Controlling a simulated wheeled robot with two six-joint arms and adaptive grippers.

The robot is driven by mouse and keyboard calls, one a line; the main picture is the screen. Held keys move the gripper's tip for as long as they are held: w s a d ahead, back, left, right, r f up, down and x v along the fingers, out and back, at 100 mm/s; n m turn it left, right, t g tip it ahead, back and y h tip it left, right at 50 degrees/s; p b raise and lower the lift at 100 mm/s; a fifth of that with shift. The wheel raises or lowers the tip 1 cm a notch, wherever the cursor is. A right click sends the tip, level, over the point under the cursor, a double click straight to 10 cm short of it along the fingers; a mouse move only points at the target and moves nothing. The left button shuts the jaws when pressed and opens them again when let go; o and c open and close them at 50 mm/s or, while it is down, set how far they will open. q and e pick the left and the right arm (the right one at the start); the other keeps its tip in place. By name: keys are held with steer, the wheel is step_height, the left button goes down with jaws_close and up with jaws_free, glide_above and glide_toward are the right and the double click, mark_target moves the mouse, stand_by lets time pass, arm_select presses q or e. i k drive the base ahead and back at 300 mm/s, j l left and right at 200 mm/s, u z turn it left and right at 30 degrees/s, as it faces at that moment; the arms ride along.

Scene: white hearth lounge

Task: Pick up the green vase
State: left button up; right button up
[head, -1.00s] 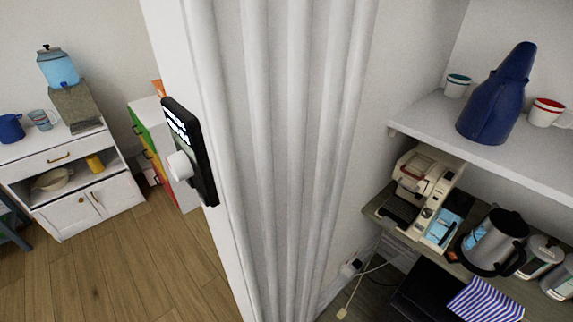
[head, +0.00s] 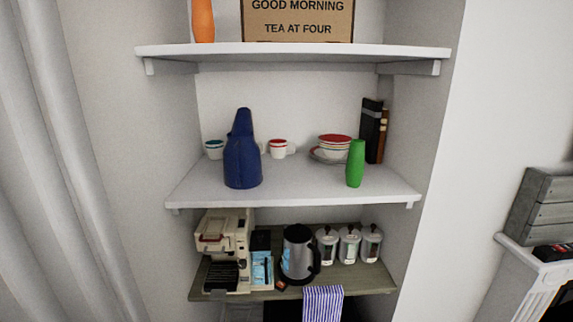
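A slim green vase (head: 355,163) stands upright on the middle white shelf (head: 290,192), near its front edge and right of centre. Nothing covers it in the head view. Red-rimmed bowls (head: 334,147) stand just behind it to the left, and dark and brown books (head: 373,131) stand behind it to the right. Neither of my grippers shows in the head view.
A tall blue jug (head: 242,150) and small cups (head: 278,148) share the shelf. An upper shelf (head: 290,50) holds an orange vase (head: 203,20) and a box (head: 297,20). Below are a coffee machine (head: 227,235), kettle (head: 298,254) and canisters (head: 349,246). A curtain (head: 60,150) hangs left.

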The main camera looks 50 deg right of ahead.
mark_target(356, 164)
steer(key=l+z, duration=0.15)
steer(key=z, duration=2)
